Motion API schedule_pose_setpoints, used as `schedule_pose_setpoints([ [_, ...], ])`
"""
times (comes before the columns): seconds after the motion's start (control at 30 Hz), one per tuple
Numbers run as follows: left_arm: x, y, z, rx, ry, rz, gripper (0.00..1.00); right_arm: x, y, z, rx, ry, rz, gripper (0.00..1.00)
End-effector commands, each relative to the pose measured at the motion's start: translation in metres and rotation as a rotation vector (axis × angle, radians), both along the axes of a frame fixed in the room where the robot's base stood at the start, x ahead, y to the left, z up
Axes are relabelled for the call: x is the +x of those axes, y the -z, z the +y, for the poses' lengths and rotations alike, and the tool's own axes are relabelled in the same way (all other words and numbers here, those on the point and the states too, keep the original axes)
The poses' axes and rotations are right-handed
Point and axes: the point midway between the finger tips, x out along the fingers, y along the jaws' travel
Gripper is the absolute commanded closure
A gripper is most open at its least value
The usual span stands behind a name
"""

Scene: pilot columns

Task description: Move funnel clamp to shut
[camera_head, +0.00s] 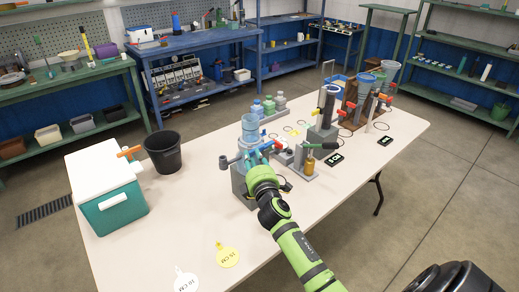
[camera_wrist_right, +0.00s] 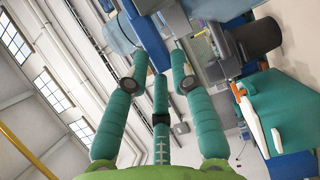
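A clear blue-tinted column (camera_head: 250,128) stands upright on a grey block (camera_head: 240,182) near the middle of the table. A small red-ended handle (camera_head: 275,142) shows beside it. I cannot tell which part is the funnel clamp. My right gripper (camera_head: 260,155) comes from the lower right and has its teal fingers at the front of the column, hiding its lower part. In the wrist view, the right gripper's fingers (camera_wrist_right: 160,62) surround or adjoin a blue bar (camera_wrist_right: 152,38). Whether they grip it is unclear. My left gripper is not in view.
A green-handled valve (camera_head: 325,146) and amber bottle (camera_head: 309,165) stand just right. Funnels (camera_head: 365,86) and a grey cylinder stand farther right. A black bucket (camera_head: 163,152) and teal-and-white cooler (camera_head: 110,195) stand left. The front left table is clear except for two round tags.

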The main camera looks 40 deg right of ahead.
Motion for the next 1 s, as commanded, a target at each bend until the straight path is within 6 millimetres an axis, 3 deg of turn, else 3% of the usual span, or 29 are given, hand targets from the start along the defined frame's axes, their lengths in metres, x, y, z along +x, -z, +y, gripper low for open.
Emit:
schedule_pose_setpoints([
  [0.03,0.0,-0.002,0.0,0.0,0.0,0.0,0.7,-0.005,0.008,-0.003,0.002,0.008,0.019,1.0],
  [0.2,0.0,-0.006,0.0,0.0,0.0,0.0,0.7,-0.015,0.008,-0.005,0.002,0.009,0.02,1.0],
  [0.6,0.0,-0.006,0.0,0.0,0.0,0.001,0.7,-0.018,0.009,-0.006,0.004,0.01,0.019,1.0],
  [1.0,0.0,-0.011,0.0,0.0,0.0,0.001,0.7,-0.033,0.009,-0.016,0.004,0.013,0.02,1.0],
])
